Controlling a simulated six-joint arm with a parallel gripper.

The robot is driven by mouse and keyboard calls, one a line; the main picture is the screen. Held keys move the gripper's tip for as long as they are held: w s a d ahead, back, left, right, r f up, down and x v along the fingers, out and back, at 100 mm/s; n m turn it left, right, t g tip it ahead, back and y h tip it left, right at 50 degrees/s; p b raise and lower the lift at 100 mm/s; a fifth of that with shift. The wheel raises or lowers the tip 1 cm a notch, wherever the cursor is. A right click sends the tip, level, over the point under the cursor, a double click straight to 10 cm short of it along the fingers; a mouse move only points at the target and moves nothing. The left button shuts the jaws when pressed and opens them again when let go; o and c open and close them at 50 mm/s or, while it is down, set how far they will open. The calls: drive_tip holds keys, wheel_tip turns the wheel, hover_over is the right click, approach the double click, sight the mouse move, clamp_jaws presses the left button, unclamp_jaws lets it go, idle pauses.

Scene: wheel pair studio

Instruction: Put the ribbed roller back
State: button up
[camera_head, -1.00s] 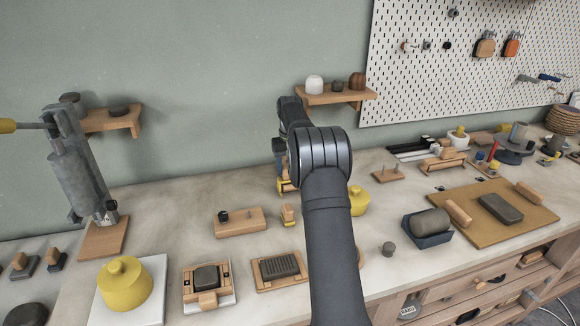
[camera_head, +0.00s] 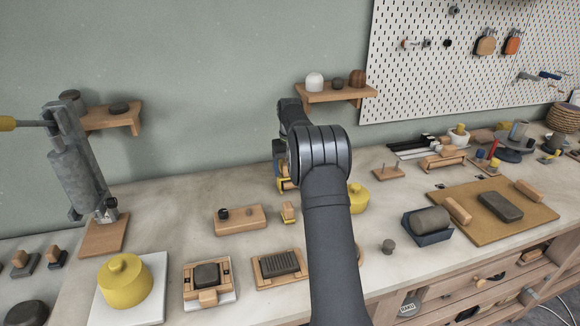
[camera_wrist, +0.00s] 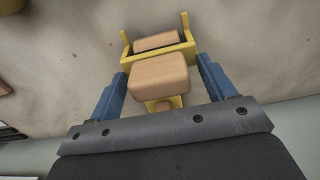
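My gripper (camera_wrist: 162,72) points down, its two blue fingers on either side of a pale wooden block (camera_wrist: 164,76). Little or no gap shows there, and I cannot tell whether the fingers press on it. A yellow U-shaped frame (camera_wrist: 187,48) with another wooden piece (camera_wrist: 157,42) in it lies just beyond the fingertips. In the head view, yellow parts (camera_head: 283,184) show under the gripper, half hidden by my arm. A small wooden piece (camera_head: 288,211) stands just in front of them. No ribs show on these pieces, so I cannot pick out the ribbed roller for sure.
A wooden block with a dark knob (camera_head: 240,220) lies to the left and a yellow lidded pot (camera_head: 357,199) to the right. A ridged dark slab in a wooden tray (camera_head: 279,264) lies in front. A wall shelf (camera_head: 336,95) hangs behind the arm.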

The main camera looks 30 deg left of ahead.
wheel_tip(320, 180, up, 14)
drive_tip(key=shift+f, duration=0.25)
idle(0.3)
drive_tip(key=shift+f, duration=0.1)
wheel_tip(320, 180, down, 13)
drive_tip(key=shift+r, duration=0.35)
idle(0.4)
